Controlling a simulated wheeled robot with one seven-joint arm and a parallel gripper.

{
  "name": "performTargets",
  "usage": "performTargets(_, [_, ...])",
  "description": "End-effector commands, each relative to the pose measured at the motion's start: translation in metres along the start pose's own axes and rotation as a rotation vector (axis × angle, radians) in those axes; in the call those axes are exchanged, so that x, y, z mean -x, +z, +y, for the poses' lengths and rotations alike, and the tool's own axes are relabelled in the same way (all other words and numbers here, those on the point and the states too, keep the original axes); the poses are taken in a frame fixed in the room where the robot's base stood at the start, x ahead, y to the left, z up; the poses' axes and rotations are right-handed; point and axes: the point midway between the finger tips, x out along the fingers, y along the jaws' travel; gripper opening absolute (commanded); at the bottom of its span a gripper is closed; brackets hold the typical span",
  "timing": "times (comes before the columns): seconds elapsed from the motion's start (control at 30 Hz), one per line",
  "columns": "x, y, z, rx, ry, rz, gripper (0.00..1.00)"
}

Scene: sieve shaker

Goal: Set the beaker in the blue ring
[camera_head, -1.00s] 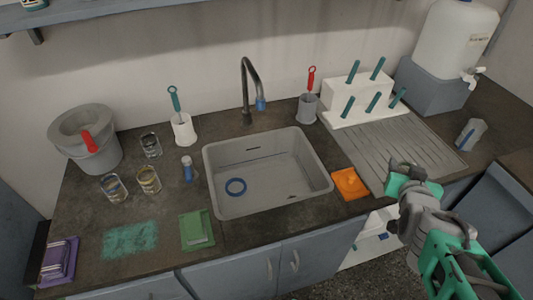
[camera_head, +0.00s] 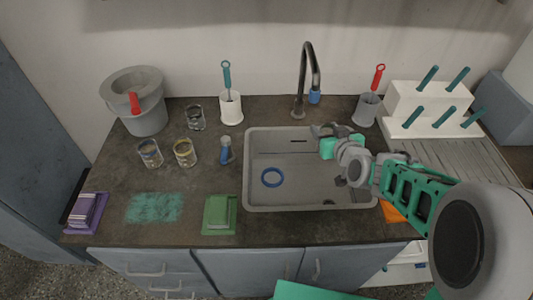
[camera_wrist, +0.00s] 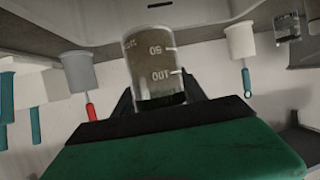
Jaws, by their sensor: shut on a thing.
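The blue ring (camera_head: 272,177) lies flat on the floor of the grey sink (camera_head: 249,196), left of its middle, with nothing in it. My gripper (camera_head: 322,133) is above the sink's right back part, to the right of and behind the ring in the picture. In the wrist view, my gripper's dark fingers (camera_wrist: 162,102) are shut around a clear glass beaker (camera_wrist: 154,68) with white 50 and 100 marks. The beaker can hardly be made out in the head view.
The faucet (camera_head: 304,80) with a blue tip rises behind the sink, close to my gripper. A grey cup with a red brush (camera_head: 367,108) stands at the sink's back right. Several glass jars (camera_head: 184,152) and a blue-and-grey bottle (camera_head: 226,151) stand to the left.

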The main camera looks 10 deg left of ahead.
Motion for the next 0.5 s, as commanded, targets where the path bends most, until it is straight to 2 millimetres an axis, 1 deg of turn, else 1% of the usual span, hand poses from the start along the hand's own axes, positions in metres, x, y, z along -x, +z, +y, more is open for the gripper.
performTargets(0.03, [-0.021, 0.015, -0.015, 0.019, -0.059, -0.006, 0.02])
performTargets(0.1, [-0.044, 0.026, -0.037, 0.056, -0.144, -0.004, 0.02])
performTargets(0.17, [-0.062, 0.037, -0.057, 0.086, -0.218, -0.004, 0.02])
performTargets(0.2, [-0.073, 0.046, -0.07, 0.106, -0.266, -0.004, 0.02])
performTargets(0.3, [-0.098, 0.067, -0.103, 0.156, -0.383, -0.002, 0.02])
performTargets(0.4, [-0.115, 0.085, -0.129, 0.196, -0.477, -0.001, 0.02])
performTargets(0.5, [-0.123, 0.096, -0.147, 0.222, -0.538, 0.001, 0.02])
